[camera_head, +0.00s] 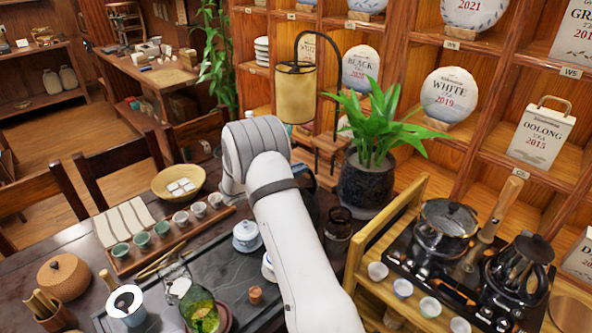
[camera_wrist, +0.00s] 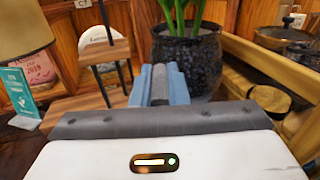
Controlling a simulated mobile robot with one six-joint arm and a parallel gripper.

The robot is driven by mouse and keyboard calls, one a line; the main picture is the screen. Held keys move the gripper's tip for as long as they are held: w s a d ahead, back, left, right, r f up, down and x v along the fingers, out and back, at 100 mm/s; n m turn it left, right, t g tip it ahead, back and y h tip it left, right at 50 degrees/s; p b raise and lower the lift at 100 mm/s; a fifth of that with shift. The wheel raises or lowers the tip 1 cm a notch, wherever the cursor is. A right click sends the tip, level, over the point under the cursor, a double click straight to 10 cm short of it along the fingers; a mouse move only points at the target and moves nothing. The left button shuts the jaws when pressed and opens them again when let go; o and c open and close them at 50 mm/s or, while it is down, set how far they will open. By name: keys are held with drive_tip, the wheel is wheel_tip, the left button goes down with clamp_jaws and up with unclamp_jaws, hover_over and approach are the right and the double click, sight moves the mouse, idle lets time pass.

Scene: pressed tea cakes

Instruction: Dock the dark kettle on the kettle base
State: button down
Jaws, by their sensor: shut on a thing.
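My gripper (camera_wrist: 160,85) shows in the wrist view with its blue fingers closed on a dark grey part, like a handle (camera_wrist: 169,78). What hangs below it is hidden by my wrist. In the head view my white arm covers the gripper, and only a dark rounded shape (camera_head: 307,192) shows beside the arm; I cannot tell if it is the dark kettle. A dark kettle with a handle (camera_head: 520,270) and a lidded dark pot (camera_head: 443,232) stand on a black appliance (camera_head: 458,292) at the right. I cannot tell which part is the kettle base.
A potted plant (camera_head: 364,181) stands just beyond my gripper, near a lamp (camera_head: 296,92). A wooden stand (camera_head: 372,250) carries the appliance and small cups. A tea tray (camera_head: 255,312) with a lidded bowl (camera_head: 246,236) and glass pot lies left of my arm.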

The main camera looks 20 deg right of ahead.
drive_tip(key=c, duration=1.7)
unclamp_jaws()
drive_tip(key=shift+r, duration=0.1)
drive_tip(key=shift+f, duration=0.2)
drive_tip(key=s+a, duration=0.1)
drive_tip(key=a, duration=1)
drive_tip(key=shift+r, duration=0.15)
drive_tip(key=s+d+r+m+g+y, duration=0.15)
drive_tip(key=s+r+m+y, duration=0.25)
drive_tip(key=s, duration=0.4)
drive_tip(key=s+d+r+m+g+y, duration=0.1)
drive_tip(key=s+r+m+g+y, duration=0.2)
drive_tip(key=s, duration=0.5)
drive_tip(key=s+a+r+m+t+y, duration=0.1)
drive_tip(key=s+a+m+t+y, duration=0.1)
drive_tip(key=s+a+m+y, duration=0.3)
drive_tip(key=s+a+r+m+t+y, duration=0.1)
drive_tip(key=s+a+m+t+y, duration=0.2)
drive_tip(key=s, duration=1)
drive_tip(key=a+m+y, duration=0.2)
drive_tip(key=m+y, duration=0.1)
drive_tip(key=m, duration=0.1)
drive_tip(key=shift+s+a+r+t, duration=0.3)
drive_tip(key=shift+a+t, duration=0.05)
